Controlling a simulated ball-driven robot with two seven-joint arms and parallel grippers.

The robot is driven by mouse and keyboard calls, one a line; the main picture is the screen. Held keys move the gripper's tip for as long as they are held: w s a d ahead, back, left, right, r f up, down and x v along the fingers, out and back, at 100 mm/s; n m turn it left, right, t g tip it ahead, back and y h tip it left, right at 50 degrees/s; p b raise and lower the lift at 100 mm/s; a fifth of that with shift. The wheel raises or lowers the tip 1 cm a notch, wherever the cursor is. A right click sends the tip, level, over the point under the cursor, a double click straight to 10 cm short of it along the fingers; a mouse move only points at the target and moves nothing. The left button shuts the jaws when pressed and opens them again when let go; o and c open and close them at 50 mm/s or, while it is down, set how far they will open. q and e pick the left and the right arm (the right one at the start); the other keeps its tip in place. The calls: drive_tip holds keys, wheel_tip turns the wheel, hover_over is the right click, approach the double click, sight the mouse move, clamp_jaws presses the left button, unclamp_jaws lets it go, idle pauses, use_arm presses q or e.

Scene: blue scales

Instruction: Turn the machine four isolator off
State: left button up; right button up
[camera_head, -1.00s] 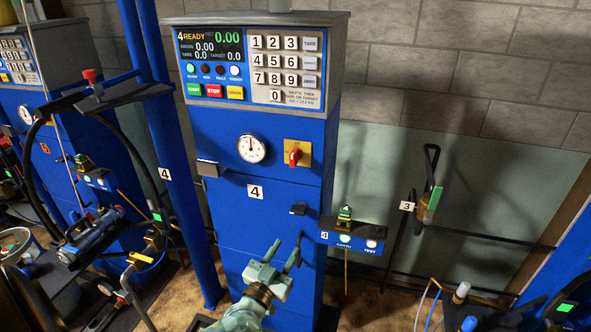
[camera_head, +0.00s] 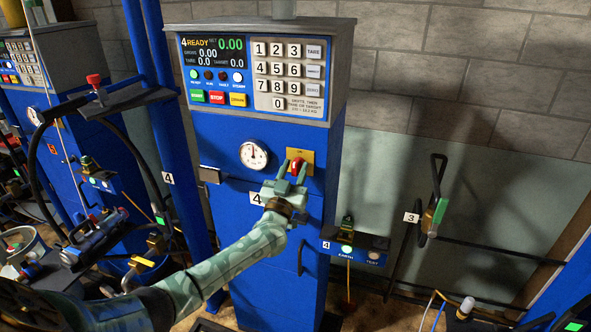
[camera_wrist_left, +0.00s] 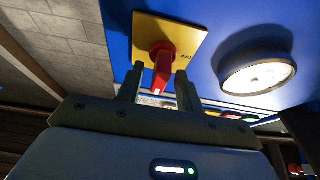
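The machine four isolator (camera_head: 297,167) is a red rotary handle on a yellow plate, on the blue front of the cabinet marked 4 (camera_head: 225,135). My left gripper (camera_head: 292,171) is at the handle, its two fingers pointing up at it and partly hiding it. The fingers look open; contact is not clear. The machine's display (camera_head: 212,52) reads 4 READY. My right gripper is not in view.
A round white gauge (camera_head: 254,155) is left of the isolator and also shows in the left wrist view (camera_wrist_left: 258,76). A keypad (camera_head: 290,75) is above. A small EARTH/TEST box (camera_head: 356,248) juts out at the lower right. Another blue machine (camera_head: 75,150) stands at the left.

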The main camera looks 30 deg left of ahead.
use_arm(q)
drive_tip(key=shift+w+a+r, duration=0.1)
drive_tip(key=shift+w+r, duration=0.1)
drive_tip(key=shift+w, duration=0.35)
clamp_jaws()
